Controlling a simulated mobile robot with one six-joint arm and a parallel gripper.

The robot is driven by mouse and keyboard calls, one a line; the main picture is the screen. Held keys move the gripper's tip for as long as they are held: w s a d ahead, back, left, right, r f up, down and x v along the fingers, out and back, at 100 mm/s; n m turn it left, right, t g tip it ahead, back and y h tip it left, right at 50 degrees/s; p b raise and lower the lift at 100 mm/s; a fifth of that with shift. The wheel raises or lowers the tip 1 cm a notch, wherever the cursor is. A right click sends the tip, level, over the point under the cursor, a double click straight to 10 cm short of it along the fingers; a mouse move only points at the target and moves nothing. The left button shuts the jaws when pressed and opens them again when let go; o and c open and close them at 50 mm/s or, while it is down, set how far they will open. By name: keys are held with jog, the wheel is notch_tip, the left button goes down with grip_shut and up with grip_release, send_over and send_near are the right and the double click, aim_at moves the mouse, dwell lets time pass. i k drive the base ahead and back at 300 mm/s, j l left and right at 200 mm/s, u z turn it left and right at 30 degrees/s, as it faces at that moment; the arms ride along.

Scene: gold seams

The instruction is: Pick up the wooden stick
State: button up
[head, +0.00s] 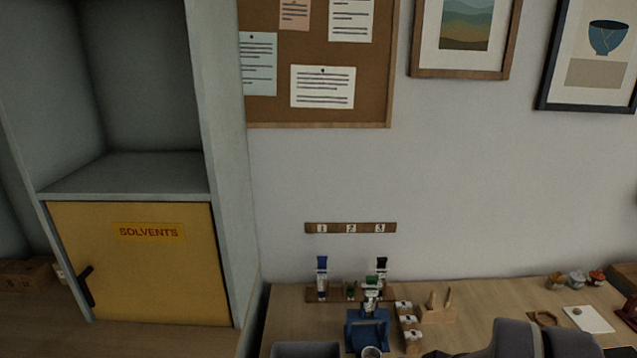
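A light wooden holder (438,316) stands on the workbench, right of centre at the bottom of the head view. Two slim pale sticks rise from it, a left one (430,300) and a right one (448,297); they look like wooden sticks, but they are too small to tell for certain. My gripper's fingers do not show. A grey rounded shape at the bottom edge, right of the holder, appears to be part of my arm and hides some of the bench.
A blue stand (367,332), small bottles and a row of small white-labelled containers (408,326) crowd the bench left of the holder. A grey bin (305,349) sits at the front. A white tile (588,319) lies right. A yellow solvents cabinet (140,270) stands far left.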

aim_at(451, 289)
jog(key=i+l, duration=0.1)
jog(key=l, duration=0.35)
jog(key=i+l, duration=0.15)
jog(key=l, duration=0.25)
jog(key=i+l, duration=0.1)
jog(key=l, duration=0.35)
